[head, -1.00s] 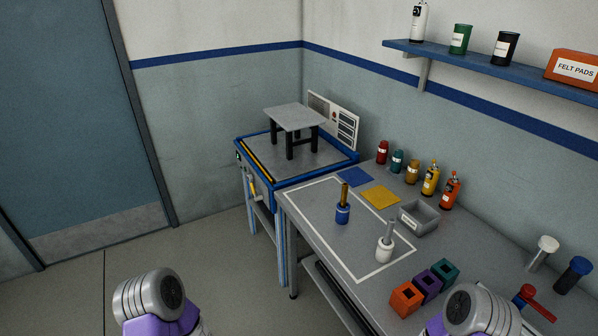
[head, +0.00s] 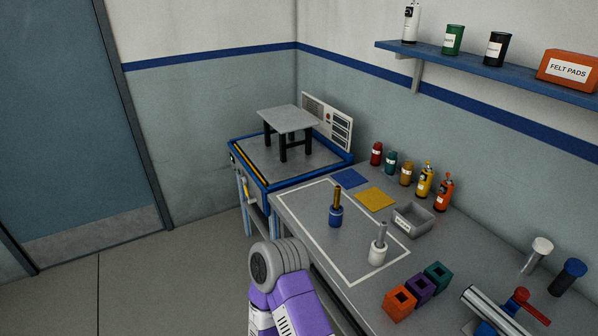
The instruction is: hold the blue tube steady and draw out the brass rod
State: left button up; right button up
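The blue tube (head: 335,218) stands upright on the grey bench inside a white outlined area. The brass rod (head: 337,194) stands in it, its upper part showing above the rim. Nothing touches either of them. Neither gripper shows in the head view. A purple and grey part of one of my arms rises at bottom centre, in front of the bench edge; its gripper is hidden or out of frame.
A white tube (head: 377,255) with a grey rod stands to the right of the blue tube. Orange (head: 400,304), purple and teal square blocks sit nearer. A grey bin (head: 413,219), bottles and flat pads (head: 375,198) lie behind. A small table (head: 287,119) stands on the blue-edged stand.

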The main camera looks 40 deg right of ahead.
aim_at(335, 207)
jog(key=i, duration=3.25)
jog(key=z, duration=3.75)
